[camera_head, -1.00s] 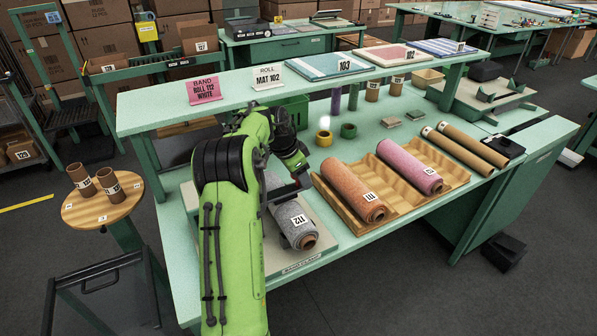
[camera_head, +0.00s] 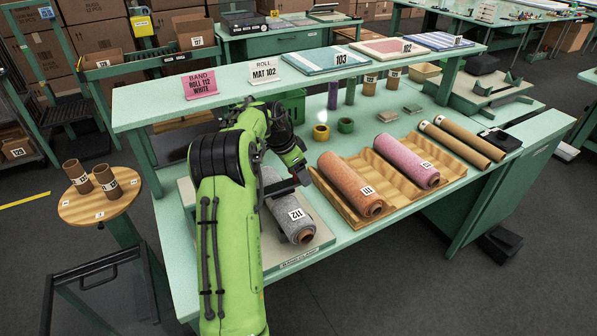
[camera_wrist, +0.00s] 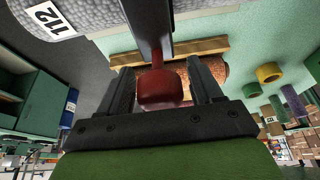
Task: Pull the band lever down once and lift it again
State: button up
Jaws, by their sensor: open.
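The band lever is a dark bar ending in a red knob (camera_wrist: 163,88) in the wrist view. The knob sits between the two fingers of my gripper (camera_wrist: 166,92), which are open with a gap on each side. In the head view my gripper (camera_head: 306,172) is just above and behind the grey roll 112 (camera_head: 287,208), and the red knob is hidden there. Roll 112 lies on the pale band clamp base (camera_head: 322,236) at the bench's front left. Roll 112 also shows at the top left of the wrist view (camera_wrist: 82,14).
A wooden tray (camera_head: 391,198) with the orange roll 111 (camera_head: 350,184) and the pink roll (camera_head: 405,160) stands right of the clamp. A yellow tape ring (camera_head: 321,132) and a green one (camera_head: 345,126) stand behind. A shelf (camera_head: 230,95) spans the bench above.

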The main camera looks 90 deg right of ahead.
aim_at(280, 185)
jog(key=p+v, duration=0.3)
jog(key=v, duration=1.2)
jog(key=shift+r, duration=0.2)
